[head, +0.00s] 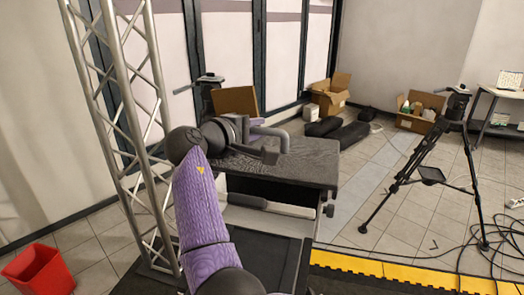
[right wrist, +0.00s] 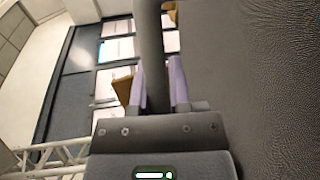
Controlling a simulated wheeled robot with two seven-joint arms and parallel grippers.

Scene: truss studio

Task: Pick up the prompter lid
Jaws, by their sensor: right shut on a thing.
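The prompter lid (head: 300,172) seems to be the dark, textured flat panel in the middle of the head view. A thick grey handle (head: 285,138) stands on its top. My right gripper (head: 262,128) reaches across the panel from its left side and is shut on this handle. In the right wrist view the two purple fingers (right wrist: 161,85) lie on either side of the grey bar (right wrist: 150,45), and the dark textured surface (right wrist: 260,80) fills the right. I cannot tell whether the panel is lifted. My left gripper is not in view.
A pale grey body (head: 268,222) stands under the panel. A black tripod (head: 430,160) and loose cables are at the right. Cardboard boxes (head: 330,97) stand at the back.

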